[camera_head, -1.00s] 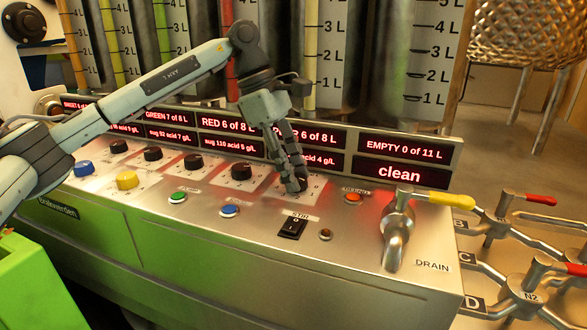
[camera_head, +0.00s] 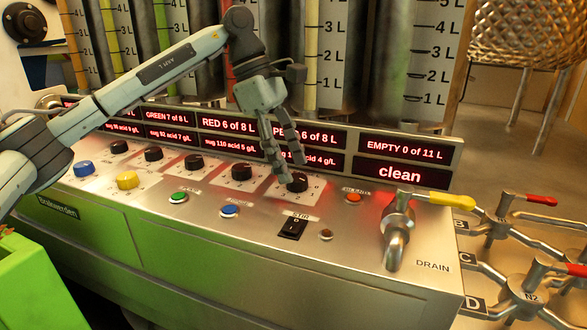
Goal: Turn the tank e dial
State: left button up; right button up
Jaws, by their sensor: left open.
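Several black dials stand in a slanting row on the metal control panel (camera_head: 330,215). The rightmost black dial (camera_head: 298,184) sits on a white marked plate, and its letter is too small to read. My left gripper (camera_head: 292,171) is open and empty, pointing down at this dial. Its fingertips are at the dial's upper left edge in the picture; I cannot tell whether they touch it. The dial's top and front show, and its pointer setting is unclear. Another black dial (camera_head: 242,173) is just to the left. My right gripper is not in view.
Red-lit displays (camera_head: 400,149) line the panel's back, below the tall scaled tanks. A black rocker switch (camera_head: 292,228), a blue button (camera_head: 230,211) and a red button (camera_head: 353,197) are nearby. A drain tap (camera_head: 398,235) stands at right, with pipe valves (camera_head: 500,230) beyond.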

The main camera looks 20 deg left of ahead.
pick_arm(q)
jog(key=v, duration=1)
jog(key=shift+s+f, duration=0.1)
jog(key=shift+f, duration=0.1)
